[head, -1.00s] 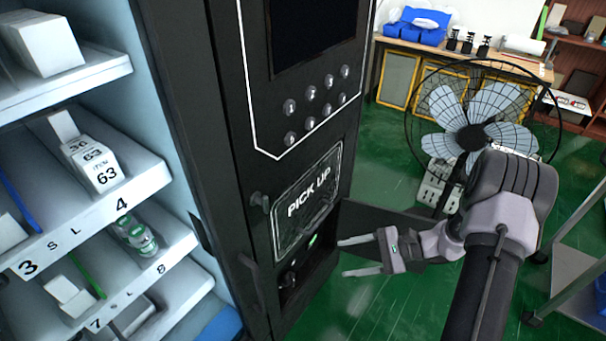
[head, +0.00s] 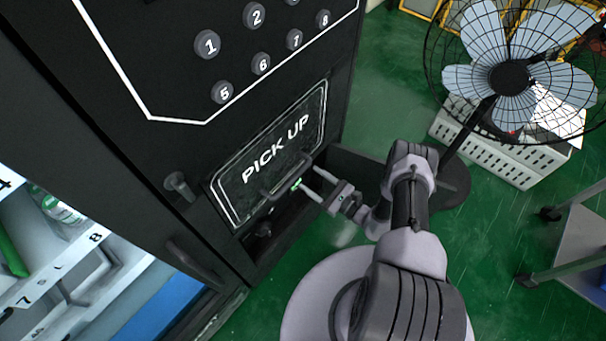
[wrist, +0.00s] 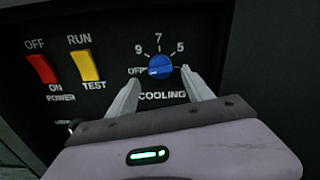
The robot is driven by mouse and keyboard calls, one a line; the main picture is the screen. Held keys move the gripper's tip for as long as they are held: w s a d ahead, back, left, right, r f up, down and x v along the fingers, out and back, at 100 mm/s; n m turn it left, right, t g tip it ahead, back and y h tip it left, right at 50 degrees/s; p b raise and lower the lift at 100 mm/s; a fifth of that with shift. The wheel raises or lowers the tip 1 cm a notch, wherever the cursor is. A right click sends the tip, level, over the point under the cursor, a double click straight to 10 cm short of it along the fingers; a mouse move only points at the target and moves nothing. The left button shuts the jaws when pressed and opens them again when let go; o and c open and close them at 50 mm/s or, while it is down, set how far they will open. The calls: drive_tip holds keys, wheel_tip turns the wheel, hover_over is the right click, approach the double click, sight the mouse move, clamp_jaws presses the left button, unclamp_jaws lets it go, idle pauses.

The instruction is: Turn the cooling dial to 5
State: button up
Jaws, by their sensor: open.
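The cooling dial (wrist: 160,66) is a round blue knob on a black panel in the wrist view. The marks 9, 7 and 5 run around its top and OFF is at its left. Its white pointer mark is on the left side, toward OFF. My gripper (wrist: 161,74) is open, its two fingers apart on either side below the dial, with the knob showing between the tips. I cannot tell whether they touch it. In the head view my gripper (head: 311,180) reaches the opening under the PICK UP panel (head: 275,150); the dial is hidden there.
A red power switch (wrist: 43,71) and a yellow run/test switch (wrist: 84,66) sit left of the dial. The vending machine's open lower door (head: 345,165) is behind my gripper. A fan (head: 510,76) stands at the right. Green floor is clear between fan and cart (head: 580,235).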

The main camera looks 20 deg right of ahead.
drive_tip(key=b+x, duration=0.1)
drive_tip(key=x, duration=0.3)
drive_tip(key=shift+w+a, duration=0.1)
drive_tip(key=shift+w, duration=0.25)
drive_tip(key=shift+c, duration=0.2)
clamp_jaws()
